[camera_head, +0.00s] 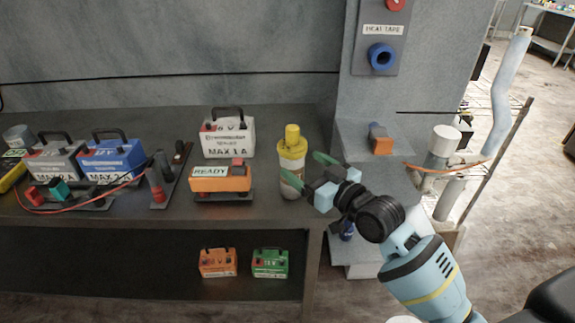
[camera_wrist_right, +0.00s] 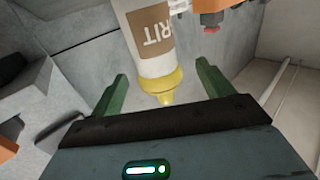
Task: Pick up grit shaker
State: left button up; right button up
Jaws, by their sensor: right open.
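The grit shaker (camera_head: 291,163) is a pale bottle with a yellow top, standing upright near the right end of the grey bench. In the right wrist view the shaker (camera_wrist_right: 151,40) shows upside down with a brown label reading "GRIT", its yellow cap towards the gripper. My right gripper (camera_head: 304,170) is open, with green fingers just right of the shaker in the head view. In the wrist view the right gripper (camera_wrist_right: 161,82) has a finger on either side of the cap's line, with nothing clamped. Contact cannot be told. My left gripper is not in view.
An orange "READY" box (camera_head: 221,180) and a white battery (camera_head: 228,137) stand left of the shaker. A blue battery (camera_head: 112,157) is farther left. A grey pillar (camera_head: 402,100) rises on the right. Orange and green batteries (camera_head: 270,263) sit on the lower shelf.

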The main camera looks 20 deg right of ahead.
jog(key=shift+w, duration=0.15)
jog(key=shift+w+a, duration=0.15)
jog(key=shift+w, duration=0.2)
jog(key=shift+w+a, duration=0.2)
jog(key=shift+w, duration=0.25)
jog(key=shift+w+a, duration=0.15)
jog(key=shift+w, duration=0.25)
jog(key=x, duration=0.4)
jog(key=shift+w+f, duration=0.3)
jog(key=shift+w, duration=0.15)
